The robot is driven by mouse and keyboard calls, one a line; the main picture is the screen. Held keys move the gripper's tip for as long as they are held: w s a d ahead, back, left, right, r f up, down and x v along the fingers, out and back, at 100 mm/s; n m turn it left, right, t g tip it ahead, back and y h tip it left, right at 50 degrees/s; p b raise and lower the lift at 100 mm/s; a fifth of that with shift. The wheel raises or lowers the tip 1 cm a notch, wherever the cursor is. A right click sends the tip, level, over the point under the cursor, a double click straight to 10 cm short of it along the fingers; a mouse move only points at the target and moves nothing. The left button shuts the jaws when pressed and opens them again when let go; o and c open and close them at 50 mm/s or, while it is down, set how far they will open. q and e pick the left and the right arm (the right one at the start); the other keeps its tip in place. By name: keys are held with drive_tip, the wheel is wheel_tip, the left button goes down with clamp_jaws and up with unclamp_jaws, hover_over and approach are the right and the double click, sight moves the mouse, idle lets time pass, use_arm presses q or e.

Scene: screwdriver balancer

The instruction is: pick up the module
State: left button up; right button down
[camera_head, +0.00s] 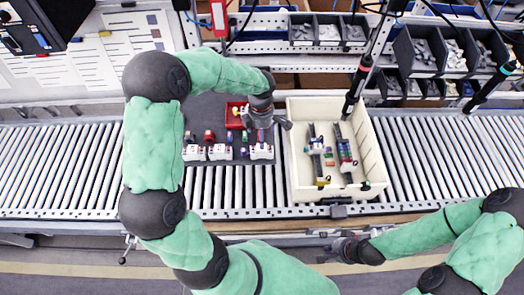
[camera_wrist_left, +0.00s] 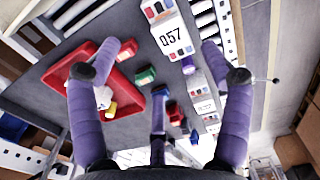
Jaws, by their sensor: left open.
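White modules stand in a row on a dark mat (camera_head: 205,112) in the head view: a left one (camera_head: 193,153), a middle one (camera_head: 220,152) and a right one (camera_head: 262,152). My left gripper (camera_head: 268,122) is over the mat, just above the right module. In the left wrist view, a white module marked 057 (camera_wrist_left: 172,38) lies ahead between the spread purple fingers of my left gripper (camera_wrist_left: 168,50); I see no contact. The left gripper is open and empty. My right gripper (camera_head: 343,250) is low in front of the conveyor; its jaws are too small to read.
A red tray (camera_head: 231,122) with small parts sits on the mat, and shows in the left wrist view (camera_wrist_left: 65,75). Small coloured blocks lie around. A cream crate (camera_head: 297,180) with two loaded rails stands right of the left gripper. Screwdrivers hang over and beside it.

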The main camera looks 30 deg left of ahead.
sight(262, 151)
use_arm(q)
drive_tip(key=shift+s+d+f+p, duration=0.15)
drive_tip(key=shift+f+p, duration=0.2)
drive_tip(key=shift+f, duration=1.35)
drive_tip(key=shift+s+d+f+p, duration=0.15)
drive_tip(key=shift+f+p, duration=0.2)
drive_tip(key=shift+f, duration=1.35)
drive_tip(key=c, duration=1.4)
